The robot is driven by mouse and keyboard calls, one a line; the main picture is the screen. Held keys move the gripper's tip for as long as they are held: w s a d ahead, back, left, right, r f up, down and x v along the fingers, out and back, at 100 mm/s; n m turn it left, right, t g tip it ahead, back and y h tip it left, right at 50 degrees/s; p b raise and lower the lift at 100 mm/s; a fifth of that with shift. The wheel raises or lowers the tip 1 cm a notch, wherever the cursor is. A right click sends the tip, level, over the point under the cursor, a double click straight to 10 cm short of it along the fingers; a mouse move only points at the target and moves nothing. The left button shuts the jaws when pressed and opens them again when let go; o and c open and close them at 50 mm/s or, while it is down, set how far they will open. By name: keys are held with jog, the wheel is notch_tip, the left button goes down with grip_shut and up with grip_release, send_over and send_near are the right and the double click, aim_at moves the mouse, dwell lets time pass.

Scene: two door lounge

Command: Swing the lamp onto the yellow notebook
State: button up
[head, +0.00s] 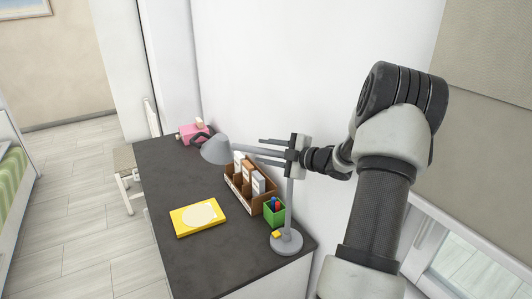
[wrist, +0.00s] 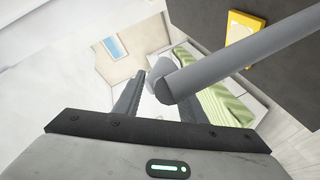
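The yellow notebook (head: 180,222) lies flat on the dark desk, with a pale rounded patch on its cover. It also shows in the wrist view (wrist: 238,52). The grey lamp (head: 290,205) stands at the desk's near right corner on a round base. Its arm reaches left to a cone shade (head: 215,150), which hangs over the desk beyond the notebook. My gripper (head: 262,149) is at the top of the lamp post, fingers apart and pointing left. In the wrist view the post's rounded top lies between or in front of the fingers; contact is unclear.
A brown organiser (head: 239,193) with upright items and a green pen cup (head: 274,211) stand behind the notebook, near the wall. A pink object (head: 193,134) sits at the desk's far end. The white wall is close behind the lamp. The desk's left side is clear.

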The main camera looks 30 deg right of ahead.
notch_tip(320, 180, up, 10)
dwell(0.3)
